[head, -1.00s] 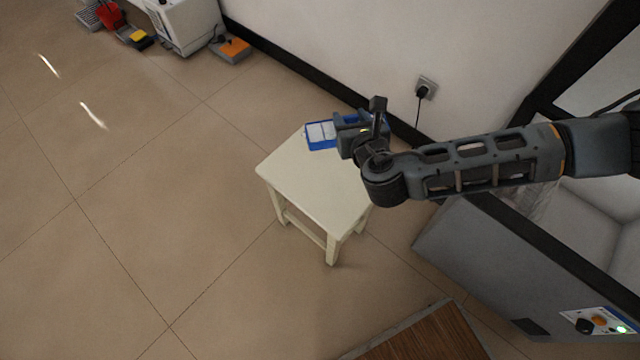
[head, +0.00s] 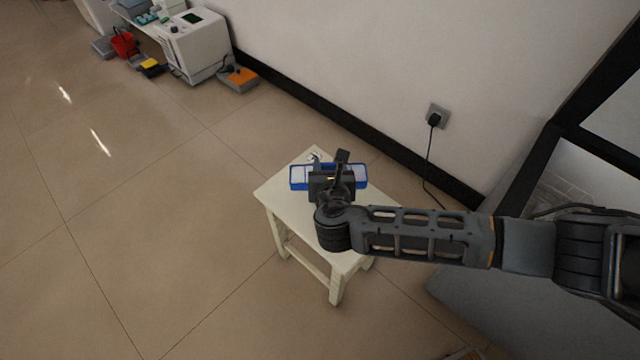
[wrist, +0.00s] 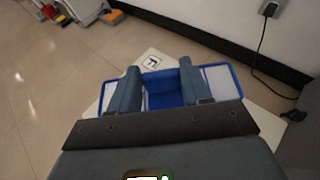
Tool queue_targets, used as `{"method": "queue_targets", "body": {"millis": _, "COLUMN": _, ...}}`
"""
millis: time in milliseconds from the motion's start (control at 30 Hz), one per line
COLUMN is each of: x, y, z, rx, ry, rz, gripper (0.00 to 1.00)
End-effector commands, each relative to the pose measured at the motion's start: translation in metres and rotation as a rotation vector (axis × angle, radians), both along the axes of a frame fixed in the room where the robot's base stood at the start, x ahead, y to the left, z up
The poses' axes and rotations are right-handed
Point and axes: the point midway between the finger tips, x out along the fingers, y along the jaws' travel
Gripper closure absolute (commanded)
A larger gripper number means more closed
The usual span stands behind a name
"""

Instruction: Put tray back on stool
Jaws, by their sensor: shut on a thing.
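The blue tray (head: 299,184) with pale compartments shows over the far part of the cream stool (head: 286,198) in the head view. My gripper (head: 335,172) is shut on the tray near its middle and partly covers it. In the wrist view the two fingers of my gripper (wrist: 158,88) reach into the tray (wrist: 226,82), with pale sections on either side of a blue middle. The stool top (wrist: 112,92) shows beside and beyond the tray, with a black-and-white mark on it. I cannot tell whether the tray touches the stool top.
A wall with a dark skirting (head: 385,160) and a plugged-in socket (head: 437,116) with a hanging cable is behind the stool. A white machine (head: 197,45) and an orange-topped box (head: 239,78) stand at the back left. The tiled floor (head: 150,230) to the left is clear.

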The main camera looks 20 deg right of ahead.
Motion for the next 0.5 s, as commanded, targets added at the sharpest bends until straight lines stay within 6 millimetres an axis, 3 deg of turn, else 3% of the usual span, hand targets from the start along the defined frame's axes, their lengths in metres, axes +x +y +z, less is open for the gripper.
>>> {"method": "queue_targets", "body": {"millis": 200, "x": 0.01, "y": 0.019, "z": -0.013, "rx": 0.0, "ry": -0.002, "rz": 0.001, "gripper": 1.0}}
{"method": "queue_targets", "body": {"millis": 367, "x": 0.01, "y": 0.02, "z": -0.022, "rx": -0.001, "ry": -0.001, "rz": -0.001, "gripper": 1.0}}
{"method": "queue_targets", "body": {"millis": 500, "x": 0.01, "y": 0.02, "z": -0.043, "rx": -0.002, "ry": 0.001, "rz": 0.001, "gripper": 1.0}}
